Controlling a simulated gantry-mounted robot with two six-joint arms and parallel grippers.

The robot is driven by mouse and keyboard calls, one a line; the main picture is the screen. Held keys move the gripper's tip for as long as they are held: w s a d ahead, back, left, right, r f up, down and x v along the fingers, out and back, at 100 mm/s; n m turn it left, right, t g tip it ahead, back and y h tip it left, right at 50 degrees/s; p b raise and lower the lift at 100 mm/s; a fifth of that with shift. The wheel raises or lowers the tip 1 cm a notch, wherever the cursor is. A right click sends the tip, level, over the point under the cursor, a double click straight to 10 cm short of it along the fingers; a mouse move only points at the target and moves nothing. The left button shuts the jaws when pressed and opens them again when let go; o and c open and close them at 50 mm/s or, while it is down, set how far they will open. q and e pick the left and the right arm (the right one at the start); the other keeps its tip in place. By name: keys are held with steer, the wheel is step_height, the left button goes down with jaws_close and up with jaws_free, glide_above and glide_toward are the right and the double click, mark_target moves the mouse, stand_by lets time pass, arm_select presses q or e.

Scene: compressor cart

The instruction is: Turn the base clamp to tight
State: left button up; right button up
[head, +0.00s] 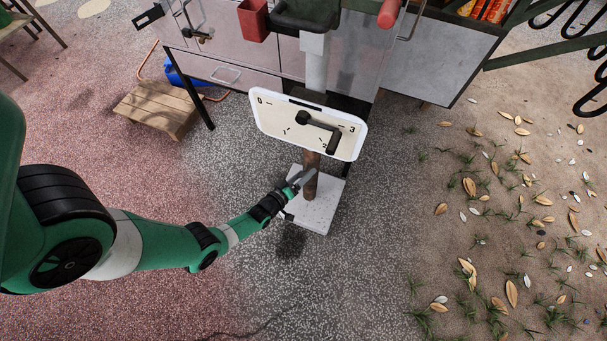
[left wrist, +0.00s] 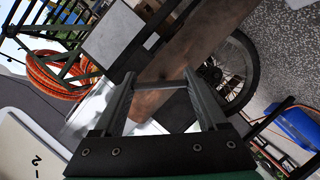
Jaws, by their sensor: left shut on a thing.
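A white panel (head: 272,123) with the marks 0 to 3 stands on a brown post (head: 311,163) above a pale square base plate (head: 322,213). A black crank lever (head: 318,123) on the panel points right, its grip hanging down between the 2 and 3 marks. No part is labelled as the base clamp. My left gripper (head: 306,178) is at the post below the panel. In the left wrist view its fingers (left wrist: 161,87) stand either side of the brown post (left wrist: 185,60), with a thin grey bar across between the tips. My right gripper is out of view.
A grey cart (head: 440,60) stands behind the panel, with a red cup (head: 253,20) at its top. A small wooden stool (head: 160,105) is at the left. The floor before the post is clear; leaves and grass lie at the right.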

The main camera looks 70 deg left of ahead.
arm_select(q)
steer(key=m+g+y+p, duration=0.1)
steer(key=m+g+p, duration=0.1)
steer(key=m+p, duration=0.1)
steer(key=shift+r, duration=0.2)
steer(key=shift+f+m+g+y, duration=0.1)
steer(key=shift+m+g+y, duration=0.3)
steer(key=shift+m, duration=0.6)
steer(key=shift+m+g+y+p, duration=0.3)
steer(key=shift+m+g, duration=0.1)
steer(key=shift+m, duration=0.3)
steer(key=o, duration=1.3)
steer(key=shift+f, duration=0.1)
